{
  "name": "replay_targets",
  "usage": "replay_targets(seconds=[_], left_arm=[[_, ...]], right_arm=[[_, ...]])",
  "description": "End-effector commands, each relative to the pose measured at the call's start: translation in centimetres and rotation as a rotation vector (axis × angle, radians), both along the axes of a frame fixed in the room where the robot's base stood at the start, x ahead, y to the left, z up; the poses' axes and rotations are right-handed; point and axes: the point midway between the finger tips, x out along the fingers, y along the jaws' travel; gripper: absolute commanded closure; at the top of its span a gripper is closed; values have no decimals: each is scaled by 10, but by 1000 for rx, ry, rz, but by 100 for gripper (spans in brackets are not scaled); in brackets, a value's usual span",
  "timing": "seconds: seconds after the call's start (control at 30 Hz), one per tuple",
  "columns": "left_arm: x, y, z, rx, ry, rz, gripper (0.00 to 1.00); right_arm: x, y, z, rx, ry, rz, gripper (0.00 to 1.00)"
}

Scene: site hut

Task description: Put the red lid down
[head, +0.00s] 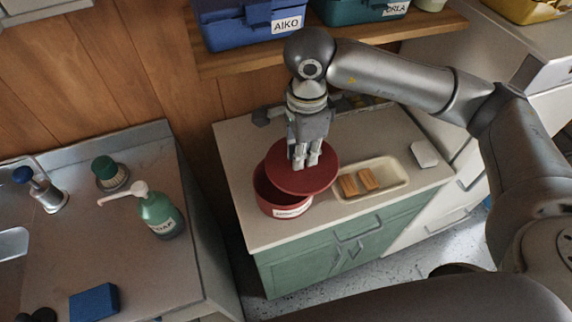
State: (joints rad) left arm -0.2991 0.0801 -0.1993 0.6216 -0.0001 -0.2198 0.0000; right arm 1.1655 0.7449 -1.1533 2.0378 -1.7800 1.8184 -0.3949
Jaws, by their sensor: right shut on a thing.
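The red lid (308,180) is a flat round disc over the right part of the red tin (277,205), which stands on the counter and has a white label on its front. Part of the tin's dark inside shows at the left of the lid. Whether the lid touches the tin's rim I cannot tell. My right gripper (306,160) points down at the middle of the lid and is shut on it; the exact grip point is partly hidden by the fingers. My left gripper is not in the view.
A cream tray (398,180) with orange-brown pieces (359,183) lies right of the tin, with a white block (424,154) beyond it. The counter's front-left strip is clear. A shelf (240,64) with blue (240,25) and teal boxes hangs behind. A soap bottle (160,214) stands on the left worktop.

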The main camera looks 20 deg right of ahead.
Motion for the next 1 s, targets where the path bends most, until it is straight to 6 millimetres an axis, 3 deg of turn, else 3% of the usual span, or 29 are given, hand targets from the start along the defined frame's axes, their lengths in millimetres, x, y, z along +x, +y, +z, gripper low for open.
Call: replay_targets(seconds=[0.1,0.43,0.77,1.0], left_arm=[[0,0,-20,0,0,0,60],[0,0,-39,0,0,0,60],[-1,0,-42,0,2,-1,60],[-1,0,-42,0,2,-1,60]], right_arm=[[-19,-23,13,-2,-5,-3,100],[-59,-62,42,-1,-2,-2,100],[-68,-70,49,0,1,9,100],[-65,-65,36,1,4,199,100]])
